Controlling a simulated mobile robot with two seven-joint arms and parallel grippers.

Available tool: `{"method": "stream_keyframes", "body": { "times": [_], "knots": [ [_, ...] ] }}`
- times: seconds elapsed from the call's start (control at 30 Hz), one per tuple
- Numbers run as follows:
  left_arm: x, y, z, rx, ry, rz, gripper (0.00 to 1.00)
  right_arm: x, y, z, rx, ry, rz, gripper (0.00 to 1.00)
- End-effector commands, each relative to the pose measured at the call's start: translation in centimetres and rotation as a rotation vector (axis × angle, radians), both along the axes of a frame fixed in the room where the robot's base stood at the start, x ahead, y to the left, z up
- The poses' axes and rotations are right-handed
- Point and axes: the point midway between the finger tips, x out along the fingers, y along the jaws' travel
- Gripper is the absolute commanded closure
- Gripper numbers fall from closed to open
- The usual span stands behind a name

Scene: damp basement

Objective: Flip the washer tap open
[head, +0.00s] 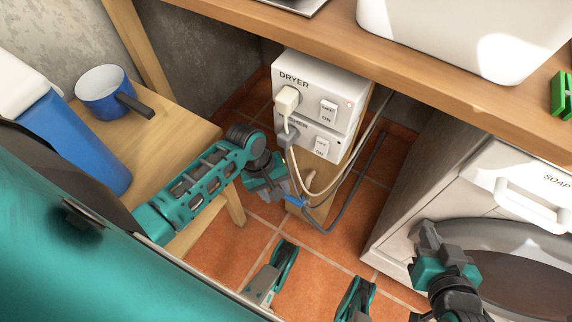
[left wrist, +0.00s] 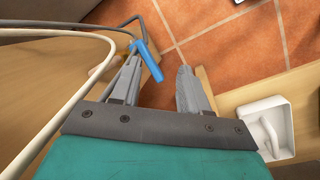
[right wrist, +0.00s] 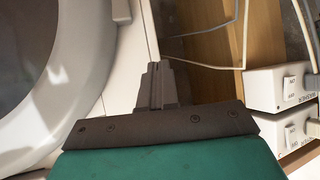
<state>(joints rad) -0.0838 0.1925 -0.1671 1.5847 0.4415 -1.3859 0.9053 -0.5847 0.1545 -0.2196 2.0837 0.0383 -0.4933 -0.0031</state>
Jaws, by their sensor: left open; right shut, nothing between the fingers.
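The blue lever (head: 296,201), which looks like the washer tap's handle, is low under the counter by the grey hose and wooden post. In the left wrist view the lever (left wrist: 148,62) lies slanted by the tip of the left-hand finger, with a brass-coloured bit (left wrist: 98,72) behind that finger. I cannot tell whether they touch.
The counter (head: 440,75) overhangs. Tiled floor (head: 310,265) is open in front.

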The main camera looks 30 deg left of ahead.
Motion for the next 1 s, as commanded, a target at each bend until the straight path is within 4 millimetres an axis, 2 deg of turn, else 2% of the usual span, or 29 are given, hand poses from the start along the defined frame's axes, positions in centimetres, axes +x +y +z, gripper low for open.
{"method": "stream_keyframes", "body": {
  "times": [0.03, 0.2, 0.4, 0.57, 0.77, 1.0],
  "knots": [
    [1.1, 0.4, -0.9, -0.018, 0.043, 0.089, 0.55, 0.0, 0.0, 0.0, 0.001, 0.001, -0.001, 1.0],
    [3.5, 1.3, -3.1, -0.077, 0.18, 0.388, 0.55, -0.1, 0.0, -0.1, 0.0, 0.003, -0.002, 1.0],
    [5.0, 2.3, -4.2, -0.111, 0.279, 0.611, 0.55, -0.1, 0.0, -0.2, 0.003, 0.005, -0.005, 1.0],
    [5.3, 2.3, -5.1, -0.119, 0.305, 0.668, 0.55, -0.2, 0.1, -0.7, 0.006, 0.007, -0.008, 1.0],
    [5.2, 1.2, -8.1, -0.119, 0.307, 0.669, 0.55, -0.3, 0.3, -2.4, 0.009, 0.023, -0.002, 1.0],
    [5.1, 0.0, -10.9, -0.119, 0.304, 0.668, 0.55, 0.0, 1.0, -2.7, 0.02, 0.018, 0.01, 1.0]
  ]
}}
